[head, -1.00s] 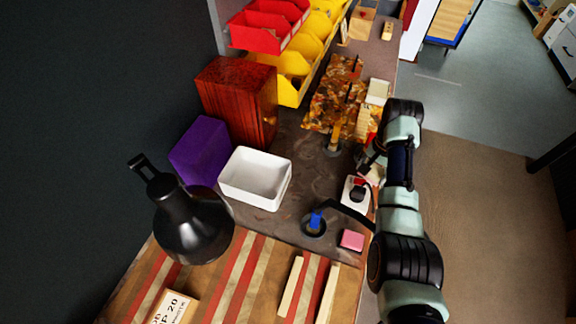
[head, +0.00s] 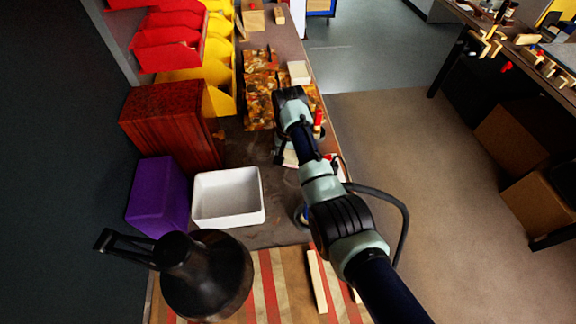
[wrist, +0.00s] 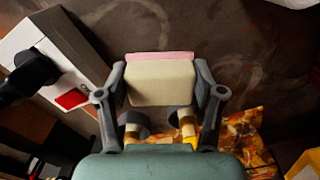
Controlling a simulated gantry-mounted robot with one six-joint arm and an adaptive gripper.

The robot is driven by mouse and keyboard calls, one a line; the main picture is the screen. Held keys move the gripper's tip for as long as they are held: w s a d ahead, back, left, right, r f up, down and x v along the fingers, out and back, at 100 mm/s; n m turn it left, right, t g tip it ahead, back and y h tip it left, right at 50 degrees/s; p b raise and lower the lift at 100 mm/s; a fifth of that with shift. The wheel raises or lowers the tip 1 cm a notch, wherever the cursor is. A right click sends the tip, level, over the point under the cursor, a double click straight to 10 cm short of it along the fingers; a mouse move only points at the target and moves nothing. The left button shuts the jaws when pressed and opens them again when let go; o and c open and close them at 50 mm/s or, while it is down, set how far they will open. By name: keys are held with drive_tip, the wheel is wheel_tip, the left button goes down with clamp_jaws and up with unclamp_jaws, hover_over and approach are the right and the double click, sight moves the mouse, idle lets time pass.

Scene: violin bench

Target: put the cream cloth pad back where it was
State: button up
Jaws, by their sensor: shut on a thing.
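The cream cloth pad (wrist: 160,84) is between the two fingers of my gripper (wrist: 162,88) in the wrist view. My gripper is shut on it, with a finger at each side edge. A pink strip (wrist: 160,56) shows along the pad's upper edge; I cannot tell whether it belongs to the pad. In the head view, my gripper (head: 286,153) is above the dark bench top, right of the wooden cabinet, and a pale part of the pad (head: 290,158) shows there. The gap between pad and bench is unclear.
A white tray (head: 228,216), purple box (head: 157,194) and wooden cabinet (head: 170,124) stand left of my gripper. Mottled brown blocks (head: 262,92) lie beyond it. A white box with a red switch (wrist: 40,62) is at left in the wrist view. Bare bench top (wrist: 225,40) lies above the pad there.

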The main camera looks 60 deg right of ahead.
sight(289, 165)
wheel_tip(289, 165, down, 4)
drive_tip(key=shift+a+r+b, duration=0.1)
drive_tip(key=shift+b, duration=0.45)
drive_tip(key=shift+f, duration=0.2)
drive_tip(key=o, duration=1.1)
wheel_tip(289, 165, up, 8)
drive_tip(key=p, duration=0.3)
